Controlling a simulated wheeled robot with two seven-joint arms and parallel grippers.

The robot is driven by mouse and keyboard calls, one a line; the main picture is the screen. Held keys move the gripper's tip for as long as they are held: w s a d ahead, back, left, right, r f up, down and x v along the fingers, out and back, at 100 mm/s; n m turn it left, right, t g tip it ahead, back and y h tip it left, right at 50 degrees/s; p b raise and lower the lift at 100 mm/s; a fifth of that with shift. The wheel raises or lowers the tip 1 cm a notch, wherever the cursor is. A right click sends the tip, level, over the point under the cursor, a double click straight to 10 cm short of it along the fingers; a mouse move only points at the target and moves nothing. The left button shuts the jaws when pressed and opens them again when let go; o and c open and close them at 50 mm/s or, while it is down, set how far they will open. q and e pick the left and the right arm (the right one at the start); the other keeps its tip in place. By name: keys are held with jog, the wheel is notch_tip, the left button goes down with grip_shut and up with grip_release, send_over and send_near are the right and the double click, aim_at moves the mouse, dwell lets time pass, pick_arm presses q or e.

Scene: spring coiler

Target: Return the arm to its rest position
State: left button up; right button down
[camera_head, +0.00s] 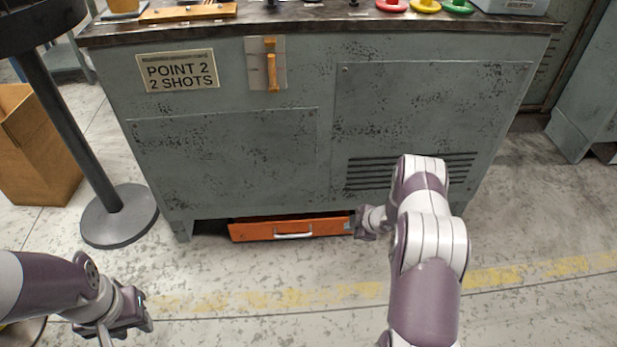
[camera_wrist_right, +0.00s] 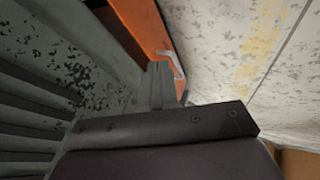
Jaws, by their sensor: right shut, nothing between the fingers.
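My right arm (camera_head: 428,240) reaches forward to the front of the grey machine cabinet. My right gripper (camera_head: 362,222) is low at the right end of an orange drawer (camera_head: 270,230) under the cabinet. It is shut with nothing held. In the right wrist view the shut fingers (camera_wrist_right: 162,85) point toward the drawer (camera_wrist_right: 140,28) and its pale handle (camera_wrist_right: 172,62); whether they touch it I cannot tell. My left gripper (camera_head: 128,312) hangs over the floor at the lower left, and its fingers are too unclear to judge.
The grey cabinet (camera_head: 230,165) fills the middle, with a louvred vent beside my right arm. A dark post on a round base (camera_head: 118,216) and a cardboard box (camera_head: 35,150) stand at left. Red, yellow and green buttons (camera_head: 425,5) sit on top. Floor in front is clear.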

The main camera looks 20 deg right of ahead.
jog(key=s+d+r+m+g+h+p, duration=0.1)
jog(key=s+d+r+m+g+h, duration=0.2)
jog(key=s+m, duration=0.55)
jog(key=s+a+r+m+g+p, duration=0.1)
jog(key=s+a+r+m+p, duration=0.15)
jog(key=s+a+r, duration=0.55)
jog(key=s+a+r+m+g+p, duration=0.2)
jog(key=a+r+p, duration=0.15)
jog(key=r, duration=0.85)
jog(key=s+a+r+m+g+p, duration=0.1)
jog(key=s+a+r+m+p, duration=0.1)
jog(key=s+a+r, duration=0.6)
jog(key=w+a+r+n+t+p, duration=0.1)
jog(key=w+r+p, duration=0.2)
jog(key=r+p, duration=3.6)
notch_tip(320, 180, up, 7)
jog(key=shift+a+f+n+t, duration=0.15)
jog(key=shift+n+t, duration=0.15)
